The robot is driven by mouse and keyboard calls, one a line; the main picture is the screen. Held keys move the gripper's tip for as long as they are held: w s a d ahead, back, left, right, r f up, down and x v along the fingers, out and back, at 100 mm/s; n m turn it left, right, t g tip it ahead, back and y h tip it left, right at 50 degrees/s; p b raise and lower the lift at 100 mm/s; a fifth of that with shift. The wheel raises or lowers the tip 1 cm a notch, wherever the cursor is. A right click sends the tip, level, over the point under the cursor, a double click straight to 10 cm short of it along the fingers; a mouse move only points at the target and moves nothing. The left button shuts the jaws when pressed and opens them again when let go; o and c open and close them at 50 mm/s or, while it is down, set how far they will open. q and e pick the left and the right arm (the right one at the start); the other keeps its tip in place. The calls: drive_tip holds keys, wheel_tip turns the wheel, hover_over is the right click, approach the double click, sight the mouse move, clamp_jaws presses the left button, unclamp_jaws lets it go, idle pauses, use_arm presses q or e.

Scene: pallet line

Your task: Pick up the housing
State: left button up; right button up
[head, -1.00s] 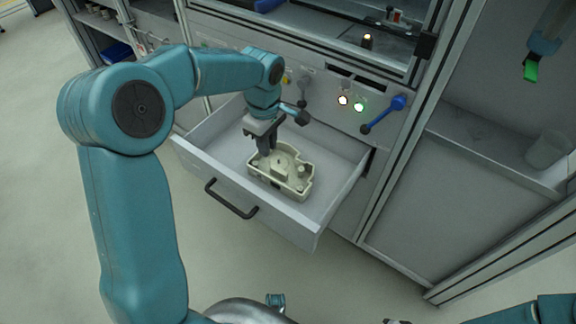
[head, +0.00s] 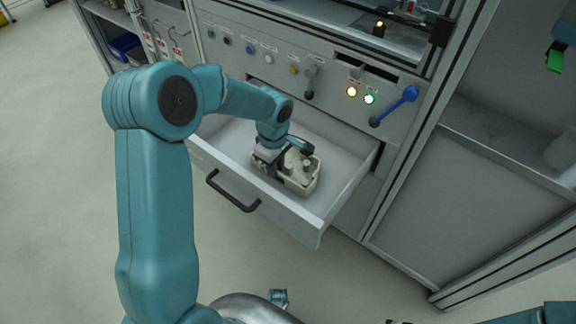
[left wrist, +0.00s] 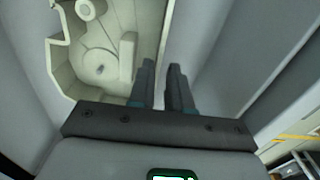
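The housing (head: 304,176) is a pale beige open tray with raised posts and inner walls. It sits in the open grey drawer (head: 335,194) in the head view, its left part hidden by my gripper. In the left wrist view the housing (left wrist: 103,62) fills the upper left. My left gripper (left wrist: 161,66) points down at the housing's side wall, one dark finger on each side of it. The fingers are close together and look shut on that wall; it also shows in the head view (head: 268,165). Only a dark bit of my right gripper (head: 400,321) shows at the bottom edge.
The drawer's walls stand close around the housing, with free floor of the drawer to its right and behind. Above is a panel with buttons, lit lamps (head: 360,95) and a blue lever (head: 396,106). The drawer has a black front handle (head: 232,192).

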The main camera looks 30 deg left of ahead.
sight(300, 173)
use_arm(q)
wheel_tip(300, 173, down, 4)
drive_tip(key=shift+w+r, duration=0.15)
drive_tip(key=shift+r, duration=0.2)
clamp_jaws()
